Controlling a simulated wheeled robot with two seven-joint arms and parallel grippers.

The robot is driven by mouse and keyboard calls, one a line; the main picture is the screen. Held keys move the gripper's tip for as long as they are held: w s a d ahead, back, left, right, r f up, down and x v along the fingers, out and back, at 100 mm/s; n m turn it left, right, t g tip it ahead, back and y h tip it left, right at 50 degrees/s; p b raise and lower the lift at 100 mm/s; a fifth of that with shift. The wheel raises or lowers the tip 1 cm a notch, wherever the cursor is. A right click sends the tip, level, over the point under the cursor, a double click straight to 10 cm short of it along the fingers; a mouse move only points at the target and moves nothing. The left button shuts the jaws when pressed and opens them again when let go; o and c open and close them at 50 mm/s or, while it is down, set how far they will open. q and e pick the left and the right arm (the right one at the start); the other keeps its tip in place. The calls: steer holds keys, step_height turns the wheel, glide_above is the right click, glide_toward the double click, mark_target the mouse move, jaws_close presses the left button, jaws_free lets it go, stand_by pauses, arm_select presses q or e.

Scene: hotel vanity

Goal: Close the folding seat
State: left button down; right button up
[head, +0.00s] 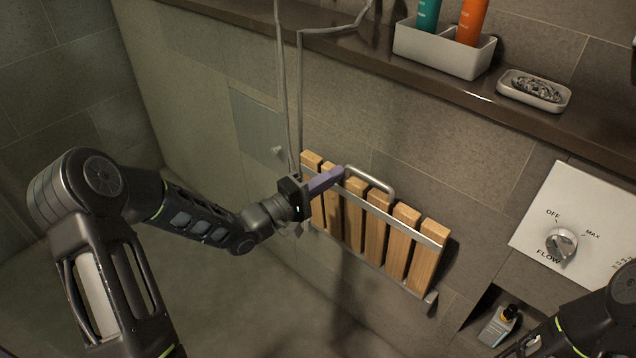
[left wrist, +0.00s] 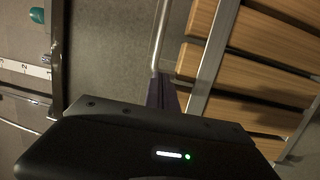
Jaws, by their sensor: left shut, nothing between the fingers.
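The folding seat (head: 376,228) has several light wooden slats on metal rails. It stands nearly upright close to the tiled wall; I cannot tell if it is fully flat against it. A bent metal bar (head: 378,182) shows at its upper edge. My left gripper (head: 340,173) is shut and empty, its purple fingers at the seat's upper left edge by the bar. I cannot tell whether they touch. In the left wrist view, the slats (left wrist: 262,42) lie right of the shut fingers (left wrist: 162,92). My right arm shows at the lower right; its gripper is out of view.
A dark ledge (head: 400,72) above the seat carries a white caddy (head: 445,50) with two bottles and a soap dish (head: 534,90). A flow control panel (head: 590,225) is right of the seat. A bottle (head: 498,326) stands in a niche below. A hose hangs behind my left gripper.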

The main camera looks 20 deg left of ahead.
arm_select(q)
steer(key=shift+d, duration=0.15)
steer(key=shift+s+r, duration=0.1)
steer(key=shift+s, duration=0.05)
steer(key=shift+g+y, duration=0.4)
steer(key=shift+g, duration=0.2)
steer(key=w+p, duration=0.1)
steer(key=w+d+r+p, duration=0.1)
steer(key=w+d+p, duration=0.1)
steer(key=p, duration=0.1)
steer(key=shift+w+r, duration=0.15)
steer(key=shift+w, duration=0.4)
steer(key=shift+a, duration=0.1)
